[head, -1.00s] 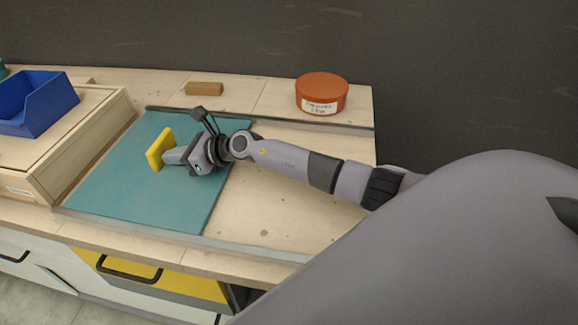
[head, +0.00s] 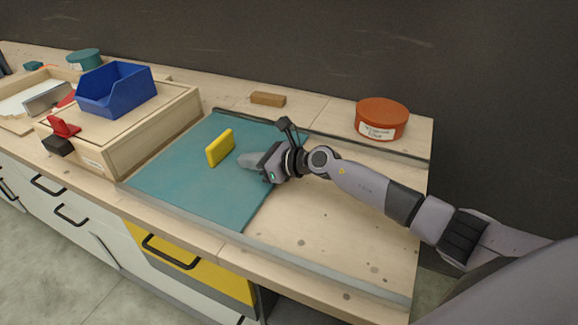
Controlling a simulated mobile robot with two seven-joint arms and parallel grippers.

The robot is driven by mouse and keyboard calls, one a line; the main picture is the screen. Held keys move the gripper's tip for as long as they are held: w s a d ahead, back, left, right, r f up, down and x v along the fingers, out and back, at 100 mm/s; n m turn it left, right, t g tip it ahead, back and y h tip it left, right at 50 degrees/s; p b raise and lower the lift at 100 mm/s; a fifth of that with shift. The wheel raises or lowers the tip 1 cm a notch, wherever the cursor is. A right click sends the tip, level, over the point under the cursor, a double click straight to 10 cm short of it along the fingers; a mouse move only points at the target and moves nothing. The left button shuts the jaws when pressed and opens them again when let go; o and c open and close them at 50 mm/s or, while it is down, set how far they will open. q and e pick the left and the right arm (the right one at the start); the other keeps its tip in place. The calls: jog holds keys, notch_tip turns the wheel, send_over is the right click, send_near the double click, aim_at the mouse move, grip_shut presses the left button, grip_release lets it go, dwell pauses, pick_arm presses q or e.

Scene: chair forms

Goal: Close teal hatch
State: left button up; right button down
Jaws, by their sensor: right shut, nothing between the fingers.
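The teal hatch (head: 190,190) is a flat sliding panel lying between two grey rails on the bench. It covers the left part of the track, by the wooden box. A yellow upright handle (head: 220,148) stands on it. My right gripper (head: 243,161) is shut and empty, low over the panel, just right of the handle with a small gap between them. My right wrist hides part of the panel's right edge. My left gripper is not in view.
Bare wood (head: 340,215) lies between the rails right of the panel. An orange round tin (head: 382,117) and a brown block (head: 268,99) stand behind the back rail. A wooden box (head: 150,135) carrying a blue bin (head: 115,92) stands at left.

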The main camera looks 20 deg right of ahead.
jog(key=v, duration=0.8)
jog(key=shift+s+d+r+p, duration=0.1)
jog(key=shift+d+p, duration=0.1)
jog(key=shift+p, duration=0.1)
jog(key=shift+s, duration=0.1)
